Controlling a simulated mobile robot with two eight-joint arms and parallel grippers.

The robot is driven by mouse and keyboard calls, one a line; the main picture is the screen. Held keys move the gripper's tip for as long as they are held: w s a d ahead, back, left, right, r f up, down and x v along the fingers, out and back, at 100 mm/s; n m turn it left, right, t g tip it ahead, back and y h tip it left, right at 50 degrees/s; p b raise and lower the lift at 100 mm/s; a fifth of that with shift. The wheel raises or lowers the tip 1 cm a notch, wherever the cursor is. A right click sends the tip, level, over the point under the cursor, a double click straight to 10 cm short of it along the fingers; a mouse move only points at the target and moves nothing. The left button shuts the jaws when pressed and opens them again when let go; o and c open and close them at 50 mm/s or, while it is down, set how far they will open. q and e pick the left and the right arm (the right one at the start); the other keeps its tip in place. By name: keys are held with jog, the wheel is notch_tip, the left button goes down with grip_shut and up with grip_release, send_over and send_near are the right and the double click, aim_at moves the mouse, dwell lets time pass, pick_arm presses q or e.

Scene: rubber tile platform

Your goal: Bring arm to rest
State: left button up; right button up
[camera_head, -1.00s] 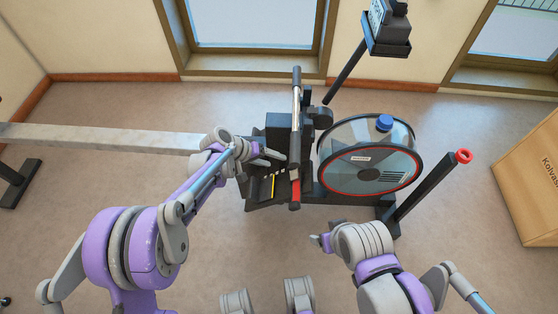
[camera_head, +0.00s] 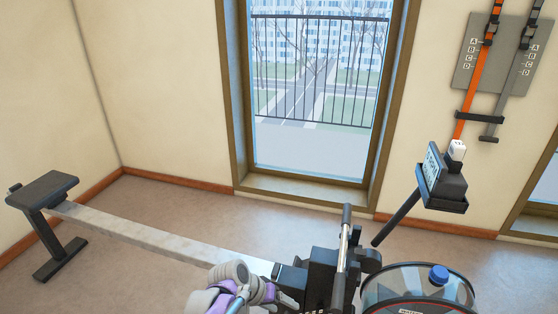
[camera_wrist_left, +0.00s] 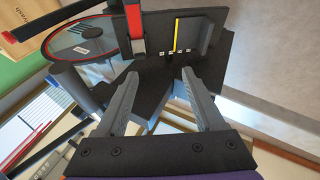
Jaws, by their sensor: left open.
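My left arm (camera_head: 228,292) comes in at the bottom of the head view, beside the rowing machine's black front body (camera_head: 321,272). Its gripper (camera_wrist_left: 158,78) shows in the left wrist view with two grey fingers apart and nothing between them. Beyond the fingertips is a black footplate (camera_wrist_left: 205,45) with a yellow line and small marks. The gripper looks close to the plate; I cannot tell whether it touches. A bar-shaped handle (camera_head: 343,245) stands upright on the machine in the head view. My right gripper is out of view.
The rower's rail (camera_head: 150,235) runs left to its black seat (camera_head: 43,189). A clear flywheel drum (camera_head: 412,284) with a blue cap (camera_head: 439,274) is at the lower right. A monitor (camera_head: 442,180) stands on a post. Straps (camera_head: 474,75) hang on a wall board. Floor behind the rail is clear.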

pick_arm(q)
jog(key=s+a+r+n+t+y, duration=0.1)
jog(key=s+a+y, duration=0.2)
jog(key=s+a, duration=0.75)
jog(key=s+a+r+t+y, duration=0.1)
jog(key=s+a+y, duration=0.2)
jog(key=s+a, duration=0.8)
jog(key=s+d+r+t+p, duration=0.1)
jog(key=d+r+p, duration=0.2)
jog(key=r+p, duration=1.8)
notch_tip(320, 180, up, 3)
jog(key=shift+s+f, duration=0.1)
jog(key=shift+s, duration=0.05)
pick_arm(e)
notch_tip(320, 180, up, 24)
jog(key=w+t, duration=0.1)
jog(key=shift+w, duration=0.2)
